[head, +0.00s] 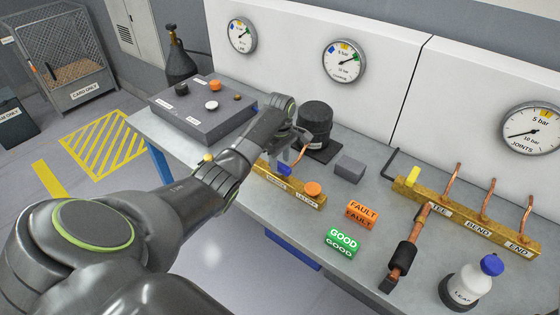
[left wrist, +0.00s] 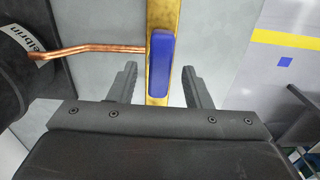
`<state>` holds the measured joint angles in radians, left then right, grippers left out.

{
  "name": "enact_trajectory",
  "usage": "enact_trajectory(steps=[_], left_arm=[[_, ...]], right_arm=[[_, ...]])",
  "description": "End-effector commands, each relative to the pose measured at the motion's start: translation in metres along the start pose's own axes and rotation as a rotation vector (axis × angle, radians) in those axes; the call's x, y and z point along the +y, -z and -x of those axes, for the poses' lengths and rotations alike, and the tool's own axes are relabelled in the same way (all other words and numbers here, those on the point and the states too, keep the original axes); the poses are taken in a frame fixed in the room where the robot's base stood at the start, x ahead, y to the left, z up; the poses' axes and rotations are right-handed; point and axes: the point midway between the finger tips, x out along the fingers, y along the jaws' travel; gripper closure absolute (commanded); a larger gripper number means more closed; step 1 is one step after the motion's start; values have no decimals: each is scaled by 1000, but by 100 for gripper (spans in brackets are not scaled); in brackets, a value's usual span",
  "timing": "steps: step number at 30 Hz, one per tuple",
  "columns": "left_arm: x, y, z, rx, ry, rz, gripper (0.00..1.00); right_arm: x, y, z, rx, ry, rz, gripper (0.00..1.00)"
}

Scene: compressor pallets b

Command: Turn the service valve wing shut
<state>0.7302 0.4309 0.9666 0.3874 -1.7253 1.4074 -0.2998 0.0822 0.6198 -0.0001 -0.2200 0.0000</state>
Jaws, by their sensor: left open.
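The blue valve wing (head: 284,169) sits on a brass bar (head: 305,201) near the middle of the bench. In the left wrist view the wing (left wrist: 160,62) lies lengthwise along the brass bar (left wrist: 161,14). My left gripper (head: 297,152) is above the bar by the wing, partly hidden by its own wrist in the head view. In the left wrist view its open fingers (left wrist: 159,84) stand on either side of the bar just below the wing, with gaps both sides and nothing held. My right gripper is not in view.
A black compressor (head: 315,123) stands behind the bar, joined by a copper pipe (left wrist: 100,48). A grey block (head: 350,169), FAULT (head: 362,213) and GOOD (head: 343,241) blocks, a second brass bar (head: 465,217) and a leak bottle (head: 466,286) are to the right. A grey control box (head: 205,112) is at left.

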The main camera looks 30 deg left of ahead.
Motion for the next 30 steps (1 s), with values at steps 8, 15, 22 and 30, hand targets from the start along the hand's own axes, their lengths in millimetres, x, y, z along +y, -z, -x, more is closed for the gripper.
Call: enact_trajectory(steps=[8, 15, 22, 30], left_arm=[[0, 0, -15, 1, 0, 0, 55], [0, 0, -14, 1, 0, 0, 62], [0, 0, -14, 1, 0, 0, 92], [0, 0, -13, 0, 1, -12, 100]], right_arm=[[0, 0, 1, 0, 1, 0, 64], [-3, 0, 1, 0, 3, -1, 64], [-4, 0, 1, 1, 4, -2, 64], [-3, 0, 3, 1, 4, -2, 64]])
